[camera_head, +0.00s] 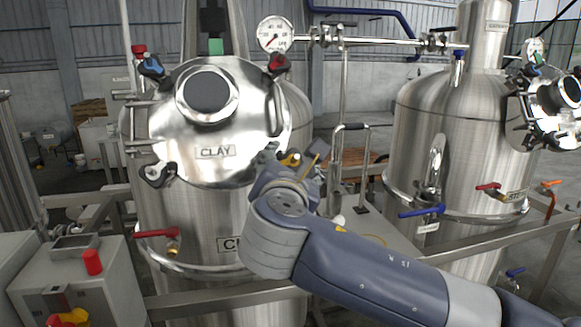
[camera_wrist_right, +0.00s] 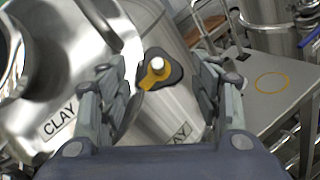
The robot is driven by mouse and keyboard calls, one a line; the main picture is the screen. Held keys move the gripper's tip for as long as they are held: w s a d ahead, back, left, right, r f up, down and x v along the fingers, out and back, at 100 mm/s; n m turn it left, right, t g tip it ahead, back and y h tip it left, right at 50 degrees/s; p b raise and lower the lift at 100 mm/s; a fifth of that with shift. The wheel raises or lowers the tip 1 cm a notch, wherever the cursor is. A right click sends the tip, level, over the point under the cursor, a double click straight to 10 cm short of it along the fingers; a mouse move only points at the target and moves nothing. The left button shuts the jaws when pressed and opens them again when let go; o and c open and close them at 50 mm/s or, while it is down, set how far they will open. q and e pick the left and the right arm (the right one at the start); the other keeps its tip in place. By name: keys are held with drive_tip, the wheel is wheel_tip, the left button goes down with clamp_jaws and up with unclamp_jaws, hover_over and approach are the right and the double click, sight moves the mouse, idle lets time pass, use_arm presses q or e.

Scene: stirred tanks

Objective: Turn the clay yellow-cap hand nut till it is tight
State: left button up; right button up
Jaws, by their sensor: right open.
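The clay tank's round steel lid (camera_head: 160,125) carries a CLAY label (camera_head: 215,152). The yellow-cap hand nut (camera_head: 290,160) is at the lid's lower right rim, partly hidden by my gripper. In the right wrist view the nut (camera_wrist_right: 157,70) shows a yellow top with a white stud end and a dark body. It lies between the spread fingers of my right gripper (camera_wrist_right: 160,100), nearer the left finger. My right gripper (camera_head: 290,170) is open, with nothing held. I cannot tell whether a finger touches the nut. My left gripper is not in view.
Other hand nuts on the lid are blue (camera_head: 152,66), red (camera_head: 277,64) and a white-topped one (camera_head: 158,174). A gauge (camera_head: 275,34) and pipe are above. A second tank (camera_head: 440,130) stands right. A grey platform (camera_wrist_right: 268,85) lies right of the nut.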

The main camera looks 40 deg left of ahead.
drive_tip(key=shift+s, duration=0.1)
drive_tip(key=v, duration=1.2)
